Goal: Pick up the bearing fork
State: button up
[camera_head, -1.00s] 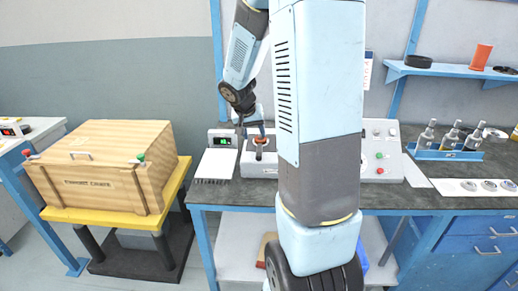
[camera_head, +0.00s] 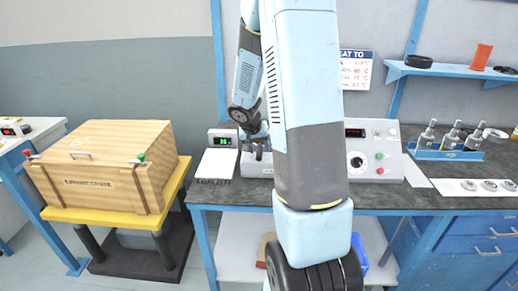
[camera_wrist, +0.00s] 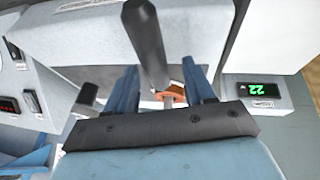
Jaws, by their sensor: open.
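My gripper (camera_wrist: 160,68) is open in the wrist view, with one blue finger on each side of a dark, handle-like rod (camera_wrist: 145,40). This rod looks like the bearing fork's handle, but its far end is hidden. An orange ring (camera_wrist: 171,92) shows between the fingers beside a thin grey shank. I cannot tell whether the fingers touch the rod. In the head view my gripper (camera_head: 257,150) is low over a pale bench unit (camera_head: 252,168), partly hidden by my arm.
A small green display (camera_head: 222,138) stands left of the unit, behind a white sheet-like pad (camera_head: 216,164). A control box (camera_head: 387,160) and a blue bottle rack (camera_head: 448,154) stand to the right. A wooden crate (camera_head: 92,190) is at the left.

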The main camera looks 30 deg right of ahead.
jog(key=shift+c, duration=0.3)
grip_shut()
jog(key=shift+r, duration=0.15)
dwell(0.3)
